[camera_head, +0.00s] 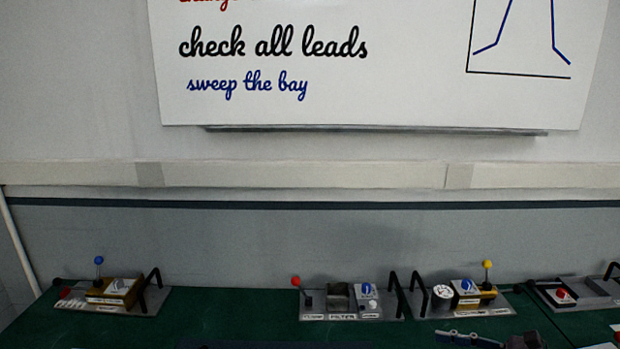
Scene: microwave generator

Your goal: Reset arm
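A grey jointed piece with a black part beside it shows at the bottom edge, right of the middle. It looks like part of my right gripper (470,339), cut off by the frame, and I cannot tell whether it is open or shut. No held thing shows there. My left gripper is not in view.
Along the back of the green bench (225,312) stand several modules: one with a blue-knobbed lever (99,262), one with a red-knobbed lever (296,282), one with a yellow-knobbed lever (487,266), and one with a red button (563,295). A whiteboard (400,95) hangs behind.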

